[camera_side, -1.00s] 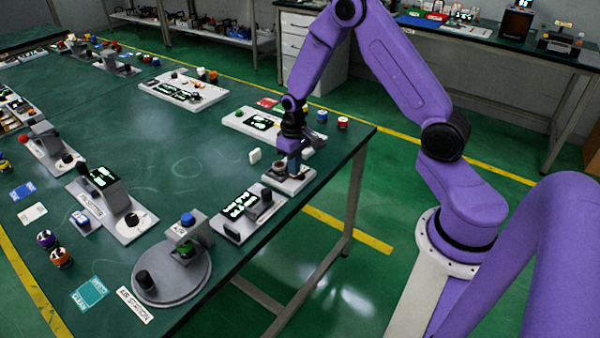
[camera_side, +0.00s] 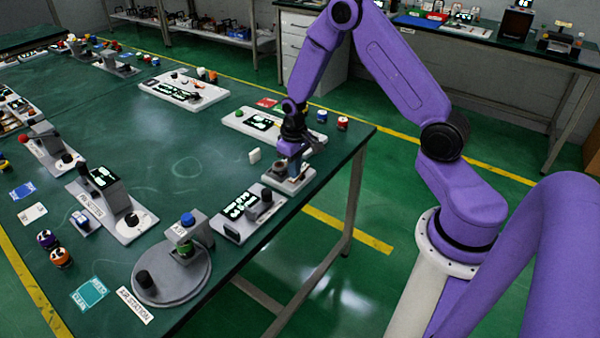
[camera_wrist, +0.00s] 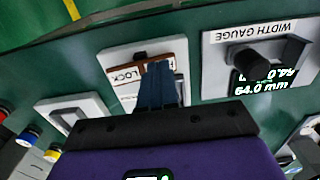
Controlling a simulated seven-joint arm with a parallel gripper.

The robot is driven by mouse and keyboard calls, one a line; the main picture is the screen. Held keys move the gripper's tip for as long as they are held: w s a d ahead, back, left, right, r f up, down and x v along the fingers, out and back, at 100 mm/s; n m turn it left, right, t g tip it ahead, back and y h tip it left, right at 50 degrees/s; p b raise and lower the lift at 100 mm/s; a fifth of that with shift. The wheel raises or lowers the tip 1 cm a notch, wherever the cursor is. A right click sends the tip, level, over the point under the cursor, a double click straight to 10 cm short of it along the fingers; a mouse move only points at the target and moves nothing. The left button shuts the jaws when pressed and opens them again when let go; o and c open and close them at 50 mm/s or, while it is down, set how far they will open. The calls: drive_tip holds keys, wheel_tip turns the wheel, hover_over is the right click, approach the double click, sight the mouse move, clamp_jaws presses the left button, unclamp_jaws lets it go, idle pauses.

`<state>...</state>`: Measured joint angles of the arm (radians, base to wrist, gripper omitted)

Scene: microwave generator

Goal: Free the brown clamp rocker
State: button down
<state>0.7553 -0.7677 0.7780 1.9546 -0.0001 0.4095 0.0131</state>
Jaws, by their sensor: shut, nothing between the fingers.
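The brown clamp rocker (camera_wrist: 127,74) shows in the wrist view on a pale base plate (camera_wrist: 116,56). A white label reading "LOCK" is on its left part. My gripper (camera_wrist: 158,68) is shut, with nothing between its blue fingers. The fingertips are over the rocker's right part and hide some of it, including most of a second label. Whether they touch the rocker I cannot tell. In the side view my gripper (camera_side: 294,172) is low over the same small station at the table's near right edge, and the rocker itself cannot be made out there.
The width gauge (camera_wrist: 262,62), with a dark knob and a lit 64.0 mm display, stands right beside the clamp station in the wrist view. Another pale block (camera_wrist: 76,112) lies to its left. In the side view a round air station (camera_side: 172,272) stands nearer the camera.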

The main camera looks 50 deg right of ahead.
wheel_tip(320, 180, up, 7)
idle(0.8)
drive_tip(key=s+a+r+n, duration=0.6)
drive_tip(key=s+a+r, duration=0.3)
drive_tip(key=s+a, duration=0.35)
drive_tip(key=s+r+n, duration=0.2)
drive_tip(key=s+n, duration=0.1)
drive_tip(key=s, duration=0.5)
drive_tip(key=s+a+r+n, duration=0.1)
drive_tip(key=s+n, duration=0.2)
drive_tip(key=s, duration=0.5)
drive_tip(key=shift+s+a+r+n, duration=0.2)
drive_tip(key=shift+a+r+n, duration=0.05)
drive_tip(key=shift+r+n, duration=0.1)
